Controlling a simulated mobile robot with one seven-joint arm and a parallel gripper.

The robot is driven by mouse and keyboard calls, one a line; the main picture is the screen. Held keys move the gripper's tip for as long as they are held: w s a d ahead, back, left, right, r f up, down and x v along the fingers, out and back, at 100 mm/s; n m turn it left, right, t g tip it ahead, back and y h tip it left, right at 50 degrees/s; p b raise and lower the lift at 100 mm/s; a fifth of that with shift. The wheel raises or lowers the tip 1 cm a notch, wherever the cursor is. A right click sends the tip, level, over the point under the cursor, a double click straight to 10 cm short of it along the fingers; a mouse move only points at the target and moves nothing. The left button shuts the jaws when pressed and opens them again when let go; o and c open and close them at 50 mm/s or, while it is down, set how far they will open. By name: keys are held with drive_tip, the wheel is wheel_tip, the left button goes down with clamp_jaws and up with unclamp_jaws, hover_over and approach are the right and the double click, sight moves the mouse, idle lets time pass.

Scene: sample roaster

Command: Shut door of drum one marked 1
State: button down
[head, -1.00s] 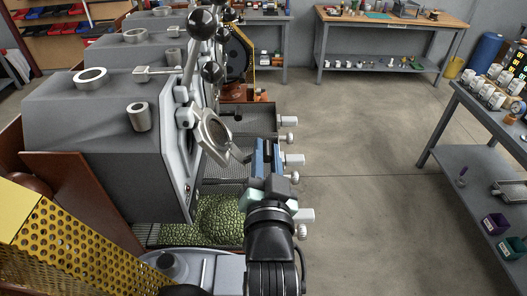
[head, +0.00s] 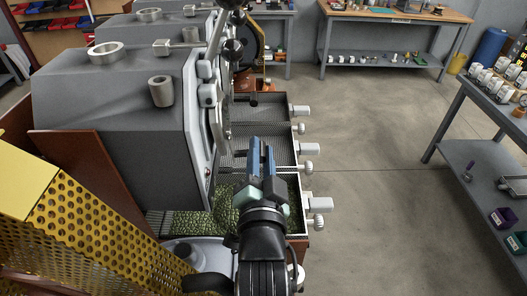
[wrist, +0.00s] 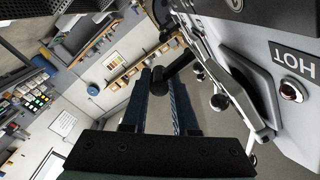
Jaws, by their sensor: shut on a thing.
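The nearest roaster drum (head: 110,125) stands at the left, its pale front plate (head: 201,160) facing right. Its door (head: 225,125) shows almost edge-on in the head view, so I cannot tell whether it is flush. My gripper (head: 261,150) is in front of the drum, over the trays. Its blue fingers are shut on a black cylindrical handle (wrist: 177,71) at their tips. No number 1 is readable.
Mesh cooling trays (head: 262,150), one holding green beans (head: 222,205), lie below with knobs sticking out right. A yellow perforated guard (head: 80,220) is at lower left. Workbenches (head: 395,12) stand at the back and right. The floor between is clear.

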drive_tip(key=shift+f, duration=0.5)
drive_tip(key=c, duration=0.7)
unclamp_jaws()
drive_tip(key=shift+r, duration=0.15)
drive_tip(key=shift+c, duration=0.2)
drive_tip(key=shift+r+b, duration=0.35)
drive_tip(key=shift+r, duration=4.75)
drive_tip(key=d+r+p, duration=0.5)
drive_tip(key=r+p, duration=0.1)
